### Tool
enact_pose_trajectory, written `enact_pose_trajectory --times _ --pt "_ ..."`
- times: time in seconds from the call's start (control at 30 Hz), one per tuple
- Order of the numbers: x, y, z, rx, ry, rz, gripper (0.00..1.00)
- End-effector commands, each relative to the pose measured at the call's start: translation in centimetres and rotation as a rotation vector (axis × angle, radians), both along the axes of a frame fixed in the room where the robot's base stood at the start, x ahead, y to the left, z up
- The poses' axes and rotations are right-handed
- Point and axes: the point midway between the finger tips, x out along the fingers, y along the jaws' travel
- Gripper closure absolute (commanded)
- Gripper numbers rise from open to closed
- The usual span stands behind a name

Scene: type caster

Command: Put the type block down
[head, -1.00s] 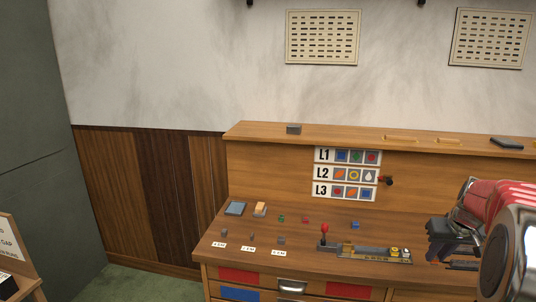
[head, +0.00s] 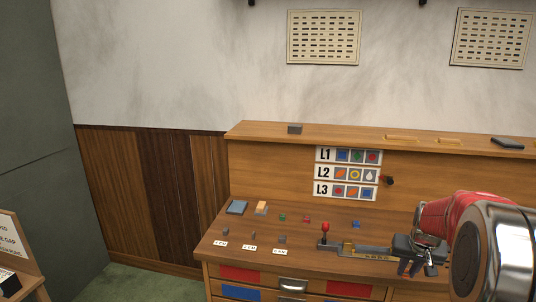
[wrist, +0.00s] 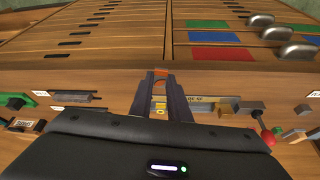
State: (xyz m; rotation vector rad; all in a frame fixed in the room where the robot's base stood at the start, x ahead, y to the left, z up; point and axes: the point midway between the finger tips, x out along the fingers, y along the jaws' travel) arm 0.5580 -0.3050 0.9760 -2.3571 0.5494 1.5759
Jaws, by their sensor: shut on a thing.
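My gripper (head: 416,266) is at the right front of the wooden bench, at the right end of the metal type holder (head: 345,247) with the red-knobbed lever (head: 325,231). Its fingers point down and cover part of the holder. In the wrist view the fingers (wrist: 161,88) are shut on the type block (wrist: 161,73), a small piece with an orange face showing between the tips. In the head view the block is hidden by the gripper. I cannot tell whether it touches the bench or the holder.
Small blue (head: 356,223), red (head: 307,219) and green (head: 282,217) blocks lie on the bench top. Grey cubes (head: 282,239) stand by white labels at the front left. A chart (head: 346,173) with rows L1 to L3 is on the back panel. Drawers (head: 293,285) are below.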

Motion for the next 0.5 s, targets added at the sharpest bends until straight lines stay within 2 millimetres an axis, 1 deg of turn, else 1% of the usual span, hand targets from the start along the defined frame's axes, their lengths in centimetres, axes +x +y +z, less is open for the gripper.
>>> enact_pose_trajectory --times 0.03,0.2,0.27,0.3,0.47,0.5 --pt "0.4 1.8 -0.6 0.000 0.001 0.017 1.00" --pt "1.3 7.2 -2.3 0.000 0.000 0.070 1.00" --pt "1.5 9.1 -2.9 0.000 0.001 0.094 1.00" --pt "1.6 10.4 -3.2 -0.001 0.002 0.111 1.00" --pt "1.7 15.5 -4.5 0.000 0.001 0.184 1.00" --pt "1.7 16.8 -4.8 0.000 0.001 0.204 1.00"
